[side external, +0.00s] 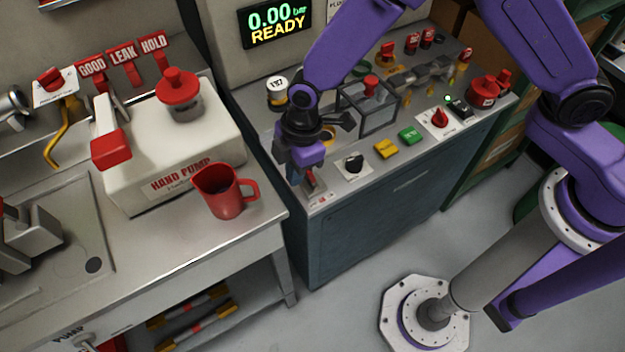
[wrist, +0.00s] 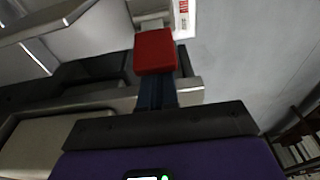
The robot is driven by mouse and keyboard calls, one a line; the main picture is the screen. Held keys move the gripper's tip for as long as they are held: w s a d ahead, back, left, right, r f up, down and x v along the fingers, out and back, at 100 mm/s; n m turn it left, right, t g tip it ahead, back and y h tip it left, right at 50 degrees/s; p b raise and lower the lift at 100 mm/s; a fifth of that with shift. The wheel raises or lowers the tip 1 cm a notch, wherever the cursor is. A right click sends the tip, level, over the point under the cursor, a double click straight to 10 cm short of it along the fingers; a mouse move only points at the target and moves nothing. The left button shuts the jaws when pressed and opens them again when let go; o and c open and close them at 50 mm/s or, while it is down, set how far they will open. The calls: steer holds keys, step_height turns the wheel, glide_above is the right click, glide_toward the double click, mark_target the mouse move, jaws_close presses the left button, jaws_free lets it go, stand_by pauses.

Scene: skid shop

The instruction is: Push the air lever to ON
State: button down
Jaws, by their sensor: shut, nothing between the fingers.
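The air lever (side external: 310,184) appears as a small red-handled lever at the near left corner of the teal cabinet top, with a white label (side external: 322,200) in front of it. My gripper (side external: 306,170) points down right over it and hides part of it. In the wrist view, my gripper's fingers (wrist: 157,88) are together with nothing held. A red block (wrist: 155,52), which looks like the lever's handle, shows just beyond the fingertips. I cannot tell whether they touch, and the label's wording is too small to read.
A black knob (side external: 353,163), a yellow button (side external: 386,149) and a green button (side external: 410,135) line the cabinet's front edge to the right. A clear-sided box (side external: 379,118) stands behind. A red mug (side external: 220,192) sits on the left bench, across a narrow gap. The display (side external: 275,25) reads 0.00, READY.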

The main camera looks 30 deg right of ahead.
steer(key=shift+d, duration=0.85)
steer(key=shift+a, duration=0.7)
step_height(320, 180, up, 8)
stand_by(1.0)
stand_by(0.3)
